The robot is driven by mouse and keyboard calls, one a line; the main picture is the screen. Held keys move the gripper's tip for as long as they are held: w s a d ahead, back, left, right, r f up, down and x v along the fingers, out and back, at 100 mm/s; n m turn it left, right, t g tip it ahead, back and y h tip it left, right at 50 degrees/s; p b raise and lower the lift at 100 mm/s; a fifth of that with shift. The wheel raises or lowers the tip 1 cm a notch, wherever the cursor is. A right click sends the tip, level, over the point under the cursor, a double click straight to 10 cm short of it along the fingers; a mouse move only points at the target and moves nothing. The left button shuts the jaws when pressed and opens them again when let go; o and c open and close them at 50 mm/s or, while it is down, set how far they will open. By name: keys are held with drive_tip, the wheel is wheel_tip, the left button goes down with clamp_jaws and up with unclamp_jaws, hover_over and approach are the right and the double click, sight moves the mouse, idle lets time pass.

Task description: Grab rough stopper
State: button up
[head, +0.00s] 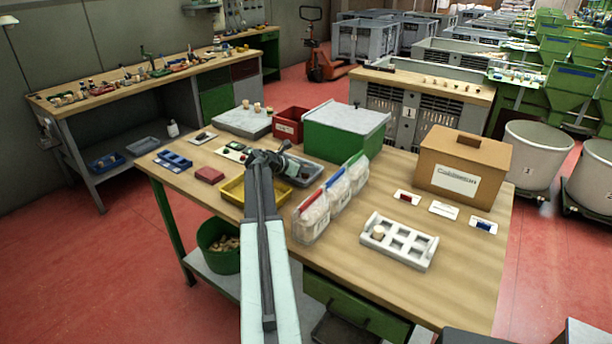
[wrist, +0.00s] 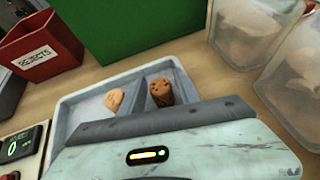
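In the wrist view a shallow grey tray (wrist: 78,100) with a raised divider holds two cork stoppers. The brown stopper (wrist: 160,92) in the right compartment looks dark and pitted, the rougher of the two. The paler tan stopper (wrist: 115,99) lies in the left compartment. My gripper (head: 280,153) is over the tray (head: 308,172) in the head view. In the wrist view its pale housing and dark front bar cover the tray's near part and the lower end of the brown stopper. Its fingertips are not clearly visible, and no stopper is visibly held.
A red REJECTS bin (wrist: 40,45), a green box (wrist: 140,22) and clear bags (wrist: 262,45) surround the tray. A yellow tray (head: 233,190), a white slotted rack (head: 398,258) and a cardboard box (head: 488,160) share the bench.

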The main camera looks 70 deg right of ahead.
clamp_jaws()
drive_tip(key=shift+r, duration=0.1)
wheel_tip(320, 180, up, 10)
drive_tip(key=p, duration=1)
drive_tip(key=shift+r, duration=0.15)
